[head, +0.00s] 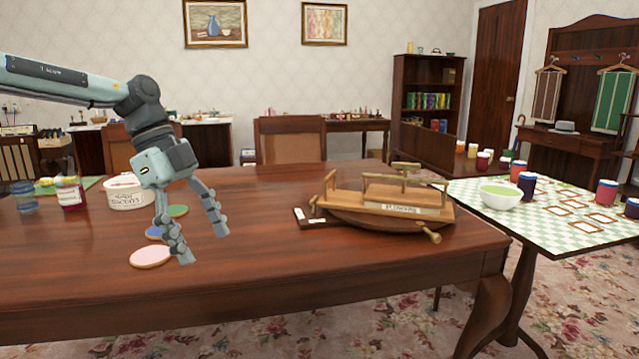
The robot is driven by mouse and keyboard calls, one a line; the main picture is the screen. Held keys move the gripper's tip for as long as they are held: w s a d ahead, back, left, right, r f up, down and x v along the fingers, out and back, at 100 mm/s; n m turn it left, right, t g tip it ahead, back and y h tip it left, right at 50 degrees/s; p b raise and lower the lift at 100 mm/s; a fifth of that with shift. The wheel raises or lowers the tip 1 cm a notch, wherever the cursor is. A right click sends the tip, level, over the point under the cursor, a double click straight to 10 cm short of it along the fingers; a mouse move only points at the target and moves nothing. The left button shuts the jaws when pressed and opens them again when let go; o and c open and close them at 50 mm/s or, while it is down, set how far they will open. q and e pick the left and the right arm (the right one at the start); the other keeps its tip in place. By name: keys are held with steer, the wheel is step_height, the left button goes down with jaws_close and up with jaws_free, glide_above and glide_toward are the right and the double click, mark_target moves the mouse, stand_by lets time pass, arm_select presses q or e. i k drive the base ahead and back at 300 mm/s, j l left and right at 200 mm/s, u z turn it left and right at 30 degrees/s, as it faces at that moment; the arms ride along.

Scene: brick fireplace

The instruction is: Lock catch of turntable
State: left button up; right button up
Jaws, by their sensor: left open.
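A wooden device (345,203), which looks like the turntable, stands on the dark table right of the middle. It has a rounded wooden base, brass-coloured handles on top and a pale label (398,209) on its front. A brass-coloured knob (432,236) sticks out at its lower right; I cannot tell whether this is the catch or how it is set. My left gripper (204,245) points down over the table left of the device, clearly apart from it. Its fingers are spread with nothing between them. My right gripper is not in view.
Pink (151,257), blue and green discs lie near my left gripper. A white tub (126,192) and jars (70,193) stand at the left. A checked table (535,225) at the right holds a bowl (500,195) and jars. The dark tabletop between gripper and device is clear.

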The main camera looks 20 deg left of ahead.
mark_target(313, 202)
steer(key=i, duration=1.45)
